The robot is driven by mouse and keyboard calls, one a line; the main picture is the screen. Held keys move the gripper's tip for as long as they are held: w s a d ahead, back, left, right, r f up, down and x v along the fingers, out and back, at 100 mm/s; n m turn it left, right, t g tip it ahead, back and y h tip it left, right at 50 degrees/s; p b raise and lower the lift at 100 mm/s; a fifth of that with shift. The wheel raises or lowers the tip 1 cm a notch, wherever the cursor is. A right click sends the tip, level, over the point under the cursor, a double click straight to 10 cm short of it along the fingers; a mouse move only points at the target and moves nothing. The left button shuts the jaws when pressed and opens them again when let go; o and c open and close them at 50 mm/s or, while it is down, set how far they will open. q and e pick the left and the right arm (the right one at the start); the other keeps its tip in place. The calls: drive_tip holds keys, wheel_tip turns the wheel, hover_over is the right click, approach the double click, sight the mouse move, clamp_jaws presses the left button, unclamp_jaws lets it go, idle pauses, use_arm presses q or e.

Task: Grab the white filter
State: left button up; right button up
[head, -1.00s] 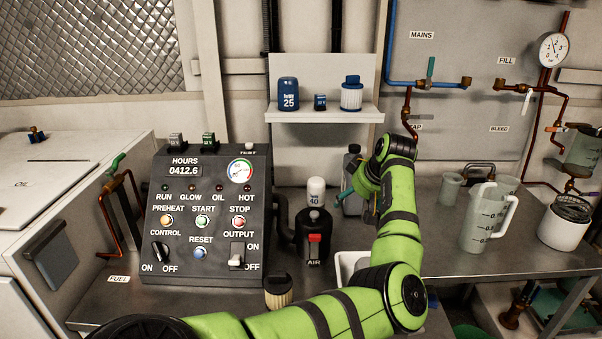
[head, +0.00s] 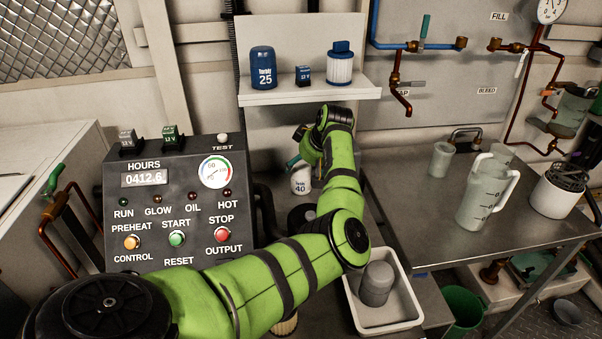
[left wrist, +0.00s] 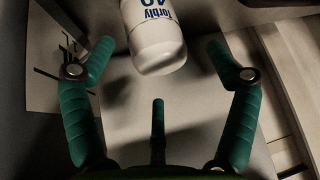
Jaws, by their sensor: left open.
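The white filter (head: 300,181), marked 40 in blue, stands on a black housing (head: 301,216) beside the control panel. My left gripper (head: 302,148) is just above and behind it in the head view, partly hidden by my own wrist. In the left wrist view the filter (left wrist: 155,38) is at the top centre, beyond the green fingers. The fingers (left wrist: 160,62) are spread wide and none touches it visibly. My right gripper is in neither view.
A shelf (head: 310,93) above holds a blue canister (head: 262,68), a small blue box (head: 303,75) and a blue-capped pleated filter (head: 340,65). The control panel (head: 172,205) is at left. A white tray (head: 385,321) holds a grey container (head: 376,283).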

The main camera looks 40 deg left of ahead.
use_arm(q)
drive_tip(key=x, duration=0.2)
drive_tip(key=shift+a+f, duration=0.15)
drive_tip(key=shift+a, duration=0.05)
drive_tip(key=shift+d, duration=0.1)
drive_tip(key=c, duration=1.3)
drive_tip(key=shift+c, duration=0.2)
